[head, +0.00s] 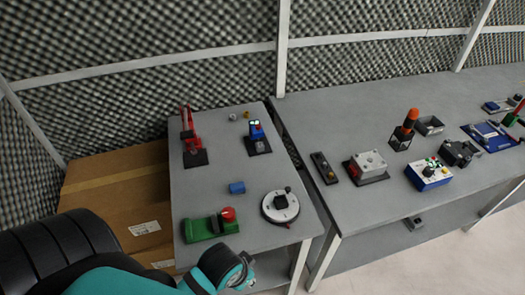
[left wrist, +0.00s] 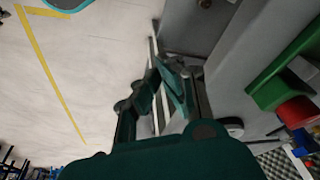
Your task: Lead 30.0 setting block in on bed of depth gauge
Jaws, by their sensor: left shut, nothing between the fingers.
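The blue device (head: 256,130) with lit green marks stands on a dark base at the back of the left table; it may be the depth gauge, but no label is readable. A small grey block-like part (head: 260,146) sits at its front; I cannot tell whether it is the setting block or part of the device. My left gripper (left wrist: 172,80) is shut and empty in the left wrist view, with floor to its left and the grey table side to its right. In the head view my teal left arm is low, at the table's front edge. My right gripper is out of view.
The left table (head: 215,180) holds a green device with a red knob (head: 209,226), a blue cylinder (head: 237,187), a round white dial (head: 280,206) and red upright tools (head: 190,140). The right table (head: 330,110) holds several devices. A cardboard box (head: 115,200) stands left.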

